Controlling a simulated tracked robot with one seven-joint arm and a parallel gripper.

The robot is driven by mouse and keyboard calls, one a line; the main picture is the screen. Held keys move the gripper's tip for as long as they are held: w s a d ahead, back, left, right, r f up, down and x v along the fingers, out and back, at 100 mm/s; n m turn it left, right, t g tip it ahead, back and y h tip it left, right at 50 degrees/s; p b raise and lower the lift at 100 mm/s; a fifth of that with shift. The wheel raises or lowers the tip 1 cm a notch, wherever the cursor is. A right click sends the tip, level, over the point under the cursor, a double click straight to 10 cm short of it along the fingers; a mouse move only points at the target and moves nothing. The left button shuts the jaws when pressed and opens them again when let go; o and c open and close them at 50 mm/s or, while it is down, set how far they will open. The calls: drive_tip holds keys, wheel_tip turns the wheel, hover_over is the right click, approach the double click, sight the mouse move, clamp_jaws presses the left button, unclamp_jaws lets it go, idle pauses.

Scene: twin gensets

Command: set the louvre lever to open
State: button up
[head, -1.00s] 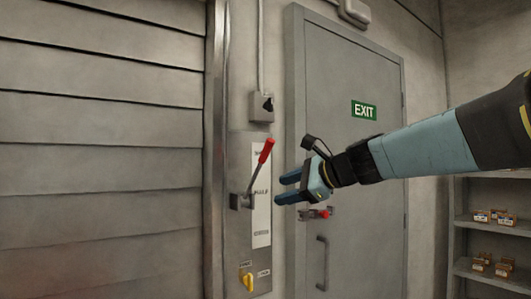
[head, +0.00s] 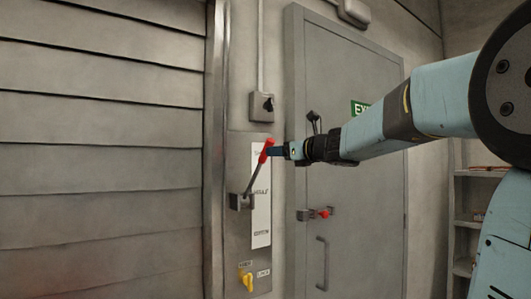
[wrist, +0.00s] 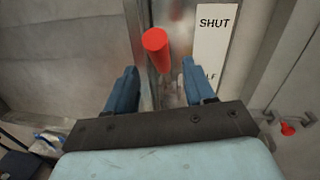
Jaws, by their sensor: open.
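The louvre lever has a red grip (head: 265,151) on a grey rod (head: 253,180) and tilts up and to the right from its pivot on the wall panel. My gripper (head: 277,151) is at the red grip's height, close to its right side in the head view. In the wrist view the red grip (wrist: 157,44) stands between and just beyond the two blue fingers of my open gripper (wrist: 163,88). I cannot tell whether they touch it. A white label strip (wrist: 215,40) reads SHUT near its top; its lower lettering is partly hidden.
Left of the panel are the wide louvre slats (head: 100,150). A yellow knob (head: 247,281) sits low on the panel. Right of it is a grey exit door (head: 345,70) with a red-tipped latch (head: 322,213) and a handle (head: 322,262). A switch box (head: 262,106) is above.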

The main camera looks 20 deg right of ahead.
drive_tip(key=shift+x, duration=3)
drive_tip(key=shift+c, duration=0.3)
clamp_jaws()
